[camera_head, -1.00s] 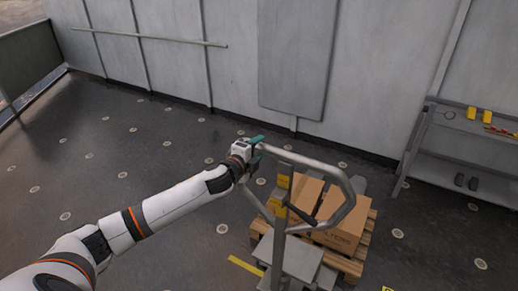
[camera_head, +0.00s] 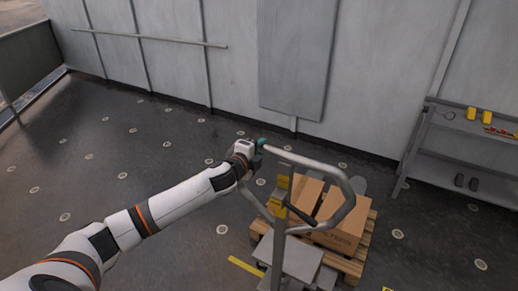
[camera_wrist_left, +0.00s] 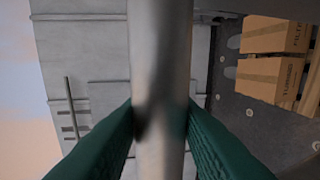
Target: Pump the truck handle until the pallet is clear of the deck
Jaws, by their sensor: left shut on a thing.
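The truck handle (camera_head: 302,160) is a grey metal loop on an upright post, standing in front of the pallet in the head view. My left gripper (camera_head: 258,146) is at the loop's upper left corner. In the left wrist view the teal fingers (camera_wrist_left: 162,135) are shut on the grey handle tube (camera_wrist_left: 162,60), one on each side. The wooden pallet (camera_head: 347,268) carries cardboard boxes (camera_head: 341,233) behind the post. I cannot tell from here whether the pallet touches the deck. My right gripper is not in view.
A grey shelf bench (camera_head: 465,152) with yellow items stands at the right by the wall. A grey panel wall (camera_head: 235,60) runs along the back. The dark deck (camera_head: 120,180) at the left is clear. A yellow floor strip (camera_head: 246,266) lies left of the truck.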

